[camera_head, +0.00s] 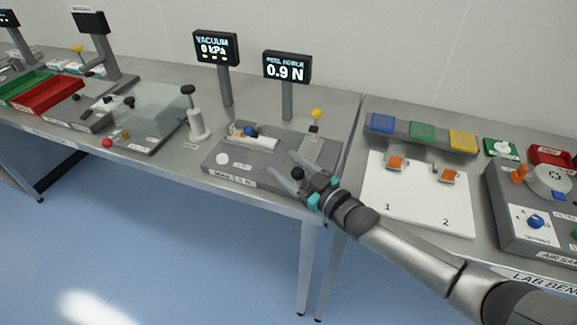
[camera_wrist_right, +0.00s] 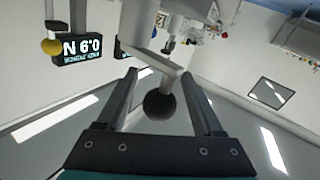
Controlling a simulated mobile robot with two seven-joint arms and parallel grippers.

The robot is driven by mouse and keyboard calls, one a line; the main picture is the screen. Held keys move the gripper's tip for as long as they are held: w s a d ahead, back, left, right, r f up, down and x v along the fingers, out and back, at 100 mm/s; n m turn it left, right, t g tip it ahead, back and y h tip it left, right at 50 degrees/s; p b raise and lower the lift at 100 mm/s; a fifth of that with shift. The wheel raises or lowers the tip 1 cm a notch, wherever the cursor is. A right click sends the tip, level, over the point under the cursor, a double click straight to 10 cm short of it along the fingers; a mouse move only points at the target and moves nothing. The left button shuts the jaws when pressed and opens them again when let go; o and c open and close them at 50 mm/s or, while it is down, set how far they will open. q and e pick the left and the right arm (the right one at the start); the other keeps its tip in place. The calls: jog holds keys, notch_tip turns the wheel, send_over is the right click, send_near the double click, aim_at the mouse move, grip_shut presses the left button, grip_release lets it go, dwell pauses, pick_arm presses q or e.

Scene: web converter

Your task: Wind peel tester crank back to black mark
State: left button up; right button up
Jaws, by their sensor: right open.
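The peel tester (camera_head: 245,178) is a grey box near the front edge of the table, with a blue knob (camera_head: 250,132) on top. Its display (camera_head: 287,67) reads 0.9 N and also shows upside down in the wrist view (camera_wrist_right: 80,47). The crank's black ball knob (camera_head: 298,173) sits between the fingers of my right gripper (camera_head: 283,168). In the wrist view the ball (camera_wrist_right: 159,104) hangs from a pale metal crank arm (camera_wrist_right: 154,60), with gaps to both open fingers. I cannot make out the black mark. My left gripper is not in view.
A vacuum display (camera_head: 216,48) and a white post with a black knob (camera_head: 196,115) stand to the left. A white board (camera_head: 415,210) with orange blocks lies on the right bench, under my right arm.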

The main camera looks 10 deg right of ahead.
grip_shut()
dwell(0.5)
jog(key=shift+w+a+r+m+t+h+p, duration=0.2)
jog(key=shift+m+t+h+p, duration=0.4)
jog(key=shift+p, duration=0.4)
jog(key=shift+w+d+m+t+h+p, duration=0.1)
jog(key=shift+w+m+t+h+p, duration=0.2)
jog(key=shift+m+h+p, duration=0.7)
jog(key=shift+h, duration=0.6)
jog(key=shift+f, duration=0.1)
